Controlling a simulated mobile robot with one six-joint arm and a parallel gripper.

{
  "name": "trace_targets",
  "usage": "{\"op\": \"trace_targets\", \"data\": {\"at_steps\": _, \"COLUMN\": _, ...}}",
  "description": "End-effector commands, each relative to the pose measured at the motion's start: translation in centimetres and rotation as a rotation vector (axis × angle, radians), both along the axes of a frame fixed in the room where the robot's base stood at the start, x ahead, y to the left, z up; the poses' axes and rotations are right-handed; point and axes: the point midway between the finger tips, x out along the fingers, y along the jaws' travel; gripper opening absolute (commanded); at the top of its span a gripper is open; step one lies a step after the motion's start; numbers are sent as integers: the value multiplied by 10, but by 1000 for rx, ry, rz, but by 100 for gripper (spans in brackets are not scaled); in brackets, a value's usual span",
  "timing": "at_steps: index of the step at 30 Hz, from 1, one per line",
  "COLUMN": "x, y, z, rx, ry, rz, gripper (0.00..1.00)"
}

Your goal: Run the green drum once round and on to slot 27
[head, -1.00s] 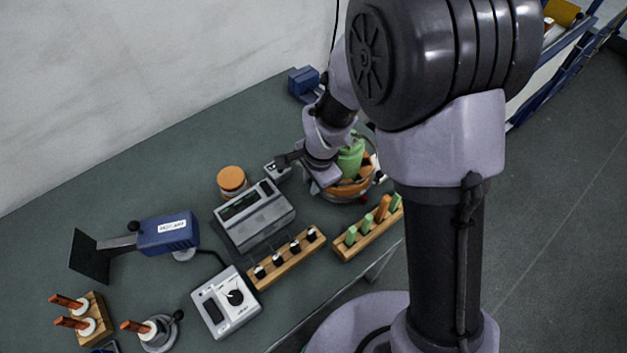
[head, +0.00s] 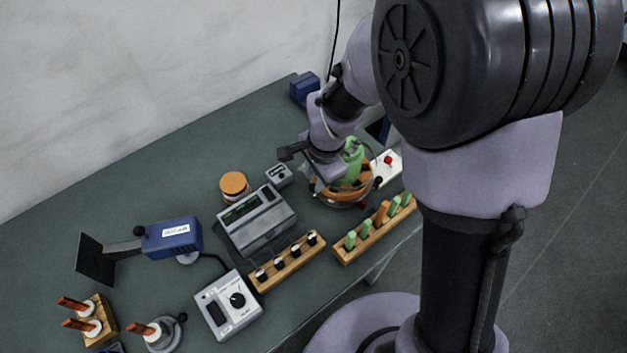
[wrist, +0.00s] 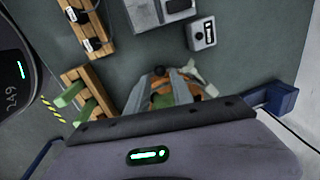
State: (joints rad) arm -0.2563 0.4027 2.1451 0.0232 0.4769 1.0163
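The green drum (head: 354,148) stands at the back right of the bench in the head view, with an orange part (head: 352,190) below it and a round rim around its foot. My gripper (head: 333,178) is over its left side, and its fingers are mostly hidden there. In the wrist view my gripper (wrist: 166,78) has two grey fingers reaching down either side of orange and green parts of the drum unit (wrist: 164,101), with a dark knob near the tips. I cannot tell whether the fingers touch it. Slot numbers are not readable.
A white box with a red button (head: 388,161) stands right of the drum. A wooden rack with green and orange pegs (head: 370,232) is in front. A grey display unit (head: 255,220), a small grey box (head: 279,175) and an orange-lidded jar (head: 234,184) stand to the left.

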Motion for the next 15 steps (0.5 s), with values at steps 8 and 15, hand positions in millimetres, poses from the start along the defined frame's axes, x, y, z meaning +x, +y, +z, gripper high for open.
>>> {"op": "trace_targets", "data": {"at_steps": 8, "x": -13, "y": -8, "z": 84, "rx": 1, "ry": -3, "rz": -1, "gripper": 28}}
{"op": "trace_targets", "data": {"at_steps": 15, "x": -18, "y": -12, "z": 112, "rx": 1, "ry": -1, "rz": -1, "gripper": 28}}
